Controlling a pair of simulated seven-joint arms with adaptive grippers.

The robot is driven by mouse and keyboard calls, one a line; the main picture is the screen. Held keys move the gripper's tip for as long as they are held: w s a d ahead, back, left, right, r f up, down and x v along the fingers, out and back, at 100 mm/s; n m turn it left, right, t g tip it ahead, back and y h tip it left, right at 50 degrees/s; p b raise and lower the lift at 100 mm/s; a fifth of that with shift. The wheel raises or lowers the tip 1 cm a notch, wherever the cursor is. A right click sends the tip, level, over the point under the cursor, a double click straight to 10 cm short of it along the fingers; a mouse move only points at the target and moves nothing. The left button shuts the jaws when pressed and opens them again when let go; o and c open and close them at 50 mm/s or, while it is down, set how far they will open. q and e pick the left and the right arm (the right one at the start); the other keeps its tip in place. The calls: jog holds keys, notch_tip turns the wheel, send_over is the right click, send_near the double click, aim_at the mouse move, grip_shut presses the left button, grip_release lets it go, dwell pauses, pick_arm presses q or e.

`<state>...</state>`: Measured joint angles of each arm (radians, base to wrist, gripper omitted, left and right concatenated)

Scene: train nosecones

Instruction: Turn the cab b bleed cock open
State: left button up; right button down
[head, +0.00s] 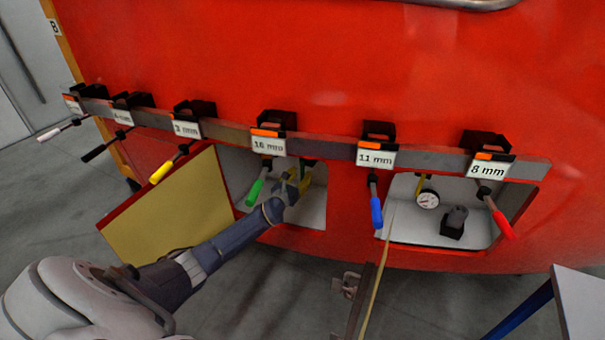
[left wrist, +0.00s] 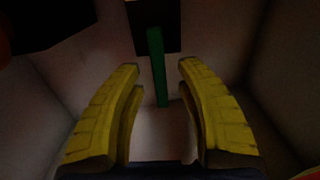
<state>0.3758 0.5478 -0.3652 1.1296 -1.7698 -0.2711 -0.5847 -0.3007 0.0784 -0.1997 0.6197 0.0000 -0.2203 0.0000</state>
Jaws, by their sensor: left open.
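A green upright bar (left wrist: 158,70) stands inside a pale-walled recess in the left wrist view. It looks like a cock handle, but no label shows on it. My left gripper (head: 301,180) reaches into the left open compartment (head: 312,212) of the red nosecone in the head view. In the left wrist view its yellow fingers (left wrist: 159,66) are open, one on each side of the green bar, with gaps on both sides. The bar's mount is in dark shadow. In the head view the bar cannot be made out behind the gripper. My right gripper is not in view.
A grey rail (head: 330,149) above the compartments carries several labelled holders with coloured-handled tools. The green handle (head: 256,191) hangs close to my left gripper. A yellow hatch panel (head: 172,207) hangs open at left. The right compartment (head: 400,220) holds a gauge (head: 428,199).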

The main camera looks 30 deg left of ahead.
pick_arm(q)
jog(key=shift+w+a, duration=0.1)
jog(key=shift+w, duration=0.85)
grip_shut()
